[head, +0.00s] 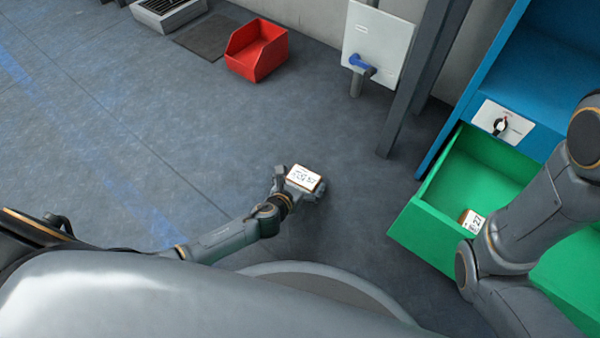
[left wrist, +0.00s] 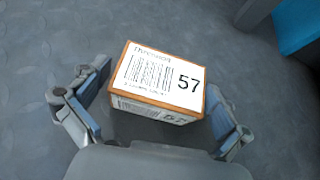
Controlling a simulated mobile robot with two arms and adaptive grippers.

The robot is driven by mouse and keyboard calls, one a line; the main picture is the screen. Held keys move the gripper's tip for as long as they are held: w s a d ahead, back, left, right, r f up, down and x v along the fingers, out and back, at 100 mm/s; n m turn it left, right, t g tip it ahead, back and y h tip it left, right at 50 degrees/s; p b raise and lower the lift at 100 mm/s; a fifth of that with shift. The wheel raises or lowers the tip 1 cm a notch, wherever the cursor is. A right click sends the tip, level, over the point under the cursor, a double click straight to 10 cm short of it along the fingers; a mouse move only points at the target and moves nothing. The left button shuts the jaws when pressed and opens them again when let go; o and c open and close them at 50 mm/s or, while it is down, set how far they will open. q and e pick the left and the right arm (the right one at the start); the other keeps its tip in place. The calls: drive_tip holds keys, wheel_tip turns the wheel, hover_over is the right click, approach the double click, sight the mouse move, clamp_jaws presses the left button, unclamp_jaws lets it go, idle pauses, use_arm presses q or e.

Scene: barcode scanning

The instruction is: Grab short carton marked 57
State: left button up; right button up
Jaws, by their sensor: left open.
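A short carton (head: 305,178) with brown edges and a white label sits between the fingers of my left gripper (head: 299,186) in the head view. In the left wrist view the carton (left wrist: 157,82) shows a barcode and the number 57. There the two fingers of the left gripper (left wrist: 160,108) stand on either side of it, open, with small gaps at its sides. I cannot tell what supports the carton. My right arm comes in at the right, but its gripper does not show.
Another small labelled carton (head: 471,221) lies in the green bin (head: 427,232) under a blue cabinet (head: 530,75); its label is too small to read surely. A red bin (head: 257,50) stands on the floor at the back. The floor left of the carton is clear.

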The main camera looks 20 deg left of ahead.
use_arm(q)
drive_tip(key=shift+w+f, duration=0.1)
drive_tip(key=shift+w, duration=0.1)
drive_tip(key=c, duration=1.2)
